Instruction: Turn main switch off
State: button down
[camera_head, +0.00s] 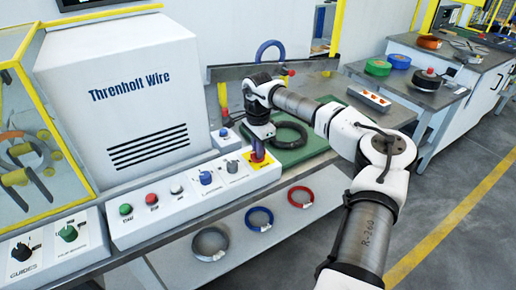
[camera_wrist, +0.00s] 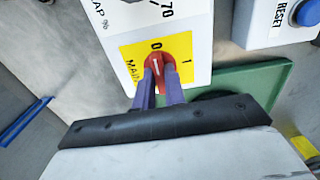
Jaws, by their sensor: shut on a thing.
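The main switch (camera_wrist: 158,61) is a red rotary knob on a yellow plate (camera_wrist: 132,63) marked 0, 1 and MAIN. Its small pale mark appears to point toward the 0. My gripper (camera_wrist: 160,83) is shut on the knob, with its two purple fingers on either side of it. In the head view my gripper (camera_head: 261,150) reaches down to the yellow plate (camera_head: 262,166) at the right end of the white control panel (camera_head: 215,190). The knob is mostly hidden by the fingers there.
Green, red and white buttons and two selector knobs line the panel to the left. A blue RESET button (camera_wrist: 307,12) is close by. A dark coil (camera_head: 290,134) lies on a green plate (camera_head: 312,146) behind. Several coils lie on the lower shelf (camera_head: 285,240).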

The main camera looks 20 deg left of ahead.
jog(key=c, duration=1.5)
grip_release()
jog(key=shift+o, duration=0.2)
notch_tip(320, 180, up, 14)
jog(key=b, duration=0.2)
